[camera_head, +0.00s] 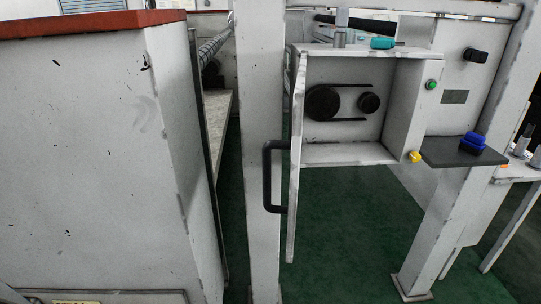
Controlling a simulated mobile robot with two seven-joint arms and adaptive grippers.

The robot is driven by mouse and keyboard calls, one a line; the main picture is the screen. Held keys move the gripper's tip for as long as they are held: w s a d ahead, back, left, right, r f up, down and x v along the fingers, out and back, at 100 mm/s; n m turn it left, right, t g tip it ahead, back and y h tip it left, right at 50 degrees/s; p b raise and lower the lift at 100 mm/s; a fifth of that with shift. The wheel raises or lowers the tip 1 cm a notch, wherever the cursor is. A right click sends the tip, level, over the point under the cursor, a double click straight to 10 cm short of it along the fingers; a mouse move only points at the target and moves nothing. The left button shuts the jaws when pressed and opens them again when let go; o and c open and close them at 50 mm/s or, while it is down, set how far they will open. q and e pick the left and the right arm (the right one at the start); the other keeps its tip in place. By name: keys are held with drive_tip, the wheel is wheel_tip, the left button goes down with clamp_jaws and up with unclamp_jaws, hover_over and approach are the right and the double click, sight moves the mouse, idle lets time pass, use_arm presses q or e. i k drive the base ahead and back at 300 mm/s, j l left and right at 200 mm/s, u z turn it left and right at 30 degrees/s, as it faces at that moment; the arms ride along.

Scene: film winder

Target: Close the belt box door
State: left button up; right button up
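The belt box (350,153) is a white open-fronted box in the middle of the head view. Inside it are a large black pulley (322,103), a smaller black pulley (369,102) and dark belt lines between them. Its door (296,160) stands wide open, hinged at the box's left edge and seen almost edge-on. A black handle (268,177) sticks out from the door's left side, in front of a white post. Neither of my grippers shows in the view.
A large white cabinet (90,150) with a red top fills the left. A white post (259,240) stands beside the door. A dark shelf (450,152) with a blue object (472,142) juts out right of the box. Green floor (345,235) is clear below.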

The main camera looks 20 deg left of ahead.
sight(294, 145)
drive_tip(key=k+j+z, duration=0.1)
drive_tip(key=j, duration=0.3)
drive_tip(key=k+j, duration=0.35)
drive_tip(key=k+j+z, duration=0.15)
drive_tip(key=j, duration=0.25)
drive_tip(key=j+z, duration=0.15)
